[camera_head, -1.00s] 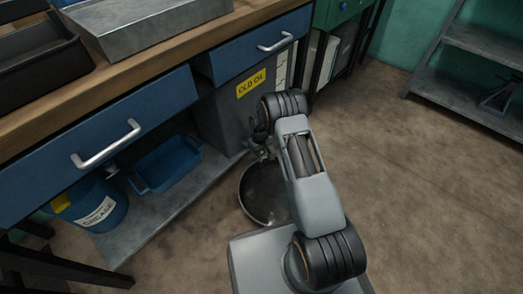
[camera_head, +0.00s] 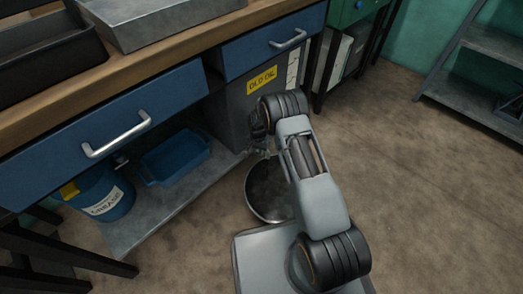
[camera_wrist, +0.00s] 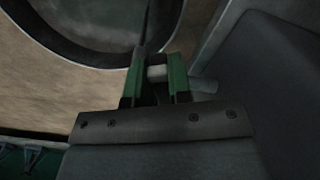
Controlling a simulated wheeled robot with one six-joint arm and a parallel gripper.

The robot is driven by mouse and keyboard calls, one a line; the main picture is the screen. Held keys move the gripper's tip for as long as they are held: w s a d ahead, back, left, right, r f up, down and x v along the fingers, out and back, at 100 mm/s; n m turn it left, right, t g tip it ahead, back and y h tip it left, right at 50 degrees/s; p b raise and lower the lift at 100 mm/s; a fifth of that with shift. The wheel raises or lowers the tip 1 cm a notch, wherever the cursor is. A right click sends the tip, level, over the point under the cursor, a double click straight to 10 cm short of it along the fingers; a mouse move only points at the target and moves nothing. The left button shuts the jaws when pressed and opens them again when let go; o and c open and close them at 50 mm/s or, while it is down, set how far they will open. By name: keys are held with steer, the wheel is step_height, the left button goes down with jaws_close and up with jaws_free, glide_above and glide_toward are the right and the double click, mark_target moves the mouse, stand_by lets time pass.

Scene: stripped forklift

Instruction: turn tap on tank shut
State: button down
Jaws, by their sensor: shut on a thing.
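The tank (camera_head: 236,110) is a dark grey box with a yellow "OLD OIL" label, under the blue bench. Its front is partly hidden by my arm in the head view. My gripper (camera_wrist: 158,78) shows in the wrist view with its two green-lined fingers closed on a small pale grey piece, the tap (camera_wrist: 157,73). A pale stub continues to the right of the fingers. In the head view my gripper is small and dark at the tank's lower front, and the tap cannot be made out. A thin dark line runs up the wrist picture from the fingers across the pan.
A round dark pan (camera_head: 266,192) lies on the floor below my gripper; it also shows in the wrist view (camera_wrist: 95,32). A blue bin (camera_head: 174,157) and a grease bucket (camera_head: 104,196) stand on the low shelf. The floor to the right is open.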

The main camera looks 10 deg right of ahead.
steer(key=shift+w+a+m+b, duration=0.15)
steer(key=shift+w+a+m, duration=0.1)
steer(key=shift+m, duration=0.5)
steer(key=shift+w+a+m+b, duration=0.1)
steer(key=shift+w+a+m, duration=0.15)
steer(key=shift+m, duration=0.55)
steer(key=shift+w+a+m+b, duration=0.15)
steer(key=shift+w+m, duration=0.15)
steer(key=shift+m, duration=0.45)
steer(key=shift+w+r, duration=0.1)
steer(key=c, duration=1)
jaws_free()
steer(key=shift+c, duration=0.2)
step_height(320, 180, up, 14)
steer(key=p, duration=0.5)
steer(key=shift+f, duration=0.2)
